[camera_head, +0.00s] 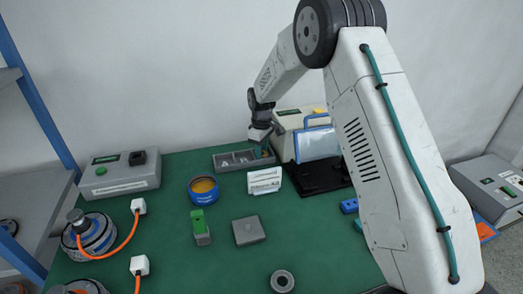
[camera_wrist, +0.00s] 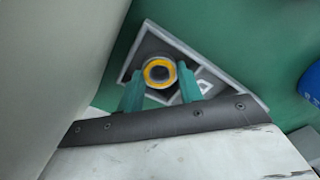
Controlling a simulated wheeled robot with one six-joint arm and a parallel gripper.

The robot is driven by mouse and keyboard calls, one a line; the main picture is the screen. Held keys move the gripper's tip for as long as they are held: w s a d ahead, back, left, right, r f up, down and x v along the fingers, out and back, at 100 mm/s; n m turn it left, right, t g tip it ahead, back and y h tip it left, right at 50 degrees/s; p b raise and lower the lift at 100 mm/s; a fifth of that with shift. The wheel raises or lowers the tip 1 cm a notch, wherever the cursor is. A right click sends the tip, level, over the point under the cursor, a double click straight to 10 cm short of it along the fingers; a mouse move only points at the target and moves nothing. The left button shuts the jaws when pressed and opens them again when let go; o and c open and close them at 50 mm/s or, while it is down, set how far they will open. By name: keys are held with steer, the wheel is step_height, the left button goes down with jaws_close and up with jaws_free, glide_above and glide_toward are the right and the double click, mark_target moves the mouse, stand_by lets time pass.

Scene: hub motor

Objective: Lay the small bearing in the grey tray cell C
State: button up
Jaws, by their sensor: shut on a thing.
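In the wrist view the small bearing (camera_wrist: 159,73), a ring with a yellow-orange band and a dark centre, sits between the teal fingertips of my gripper (camera_wrist: 160,88). The gripper is shut on it. The grey tray (camera_wrist: 196,54) lies beneath, with one corner and a white marking showing; I cannot read its letter for sure. In the head view my gripper (camera_head: 263,150) is over the right end of the grey tray (camera_head: 235,170), at the back of the green table. The bearing's height above the cell floor cannot be told. Part of the tray is hidden by my gripper.
Right of the tray stands a beige machine (camera_head: 290,122) with a clear blue-framed guard (camera_head: 317,145), close to my gripper. A white labelled box (camera_head: 264,181) and a blue tin (camera_head: 203,190) stand in front. A grey ring (camera_head: 282,281) lies at the front.

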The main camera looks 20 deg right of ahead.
steer(key=shift+f, duration=0.15)
steer(key=o, duration=0.8)
step_height(320, 180, up, 13)
steer(key=s+d+r+m, duration=0.1)
steer(key=s+r+m, duration=0.1)
steer(key=s+r, duration=0.7)
steer(key=s+d+r+m, duration=0.1)
steer(key=s+r, duration=0.2)
steer(key=s, duration=0.4)
steer(key=s+d+r+m, duration=0.1)
steer(key=s+r, duration=0.3)
steer(key=s, duration=0.3)
steer(key=s+f+m, duration=0.1)
steer(key=s+m, duration=0.1)
steer(key=s, duration=1)
steer(key=s+f+m+t, duration=0.1)
steer(key=s+f+m, duration=0.1)
steer(key=s, duration=1.1)
steer(key=shift+s+d+m, duration=0.15)
steer(key=shift+d+m, duration=0.2)
steer(key=shift+m, duration=0.15)
